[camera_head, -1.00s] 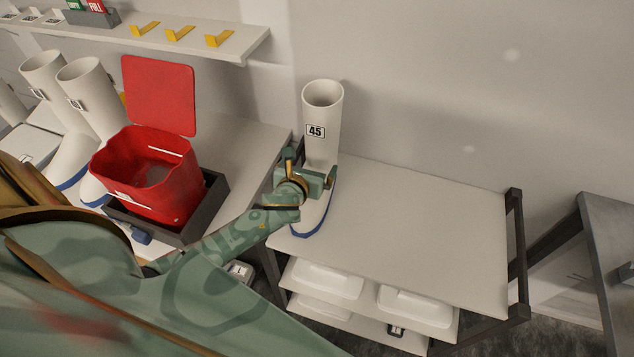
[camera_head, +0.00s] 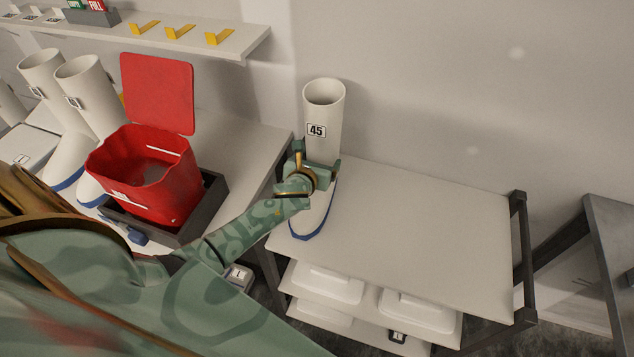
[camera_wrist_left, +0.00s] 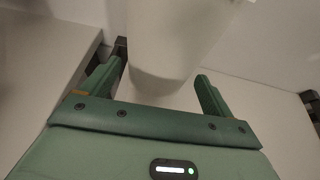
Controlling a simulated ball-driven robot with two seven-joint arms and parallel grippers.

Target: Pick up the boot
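My left gripper (camera_head: 319,165) is low on the shaft, hiding part of the ankle. In the left wrist view its two fingers (camera_wrist_left: 160,78) are spread, one on each side of the shaft, with small gaps showing. My right gripper is not in view.
The cart top (camera_head: 420,220) is clear right of the boot, with white lidded boxes (camera_head: 325,282) below. A red open bin (camera_head: 150,175) sits in a dark tray on the left bench. More white boots (camera_head: 85,90) stand behind it. A shelf (camera_head: 200,42) holds yellow brackets.

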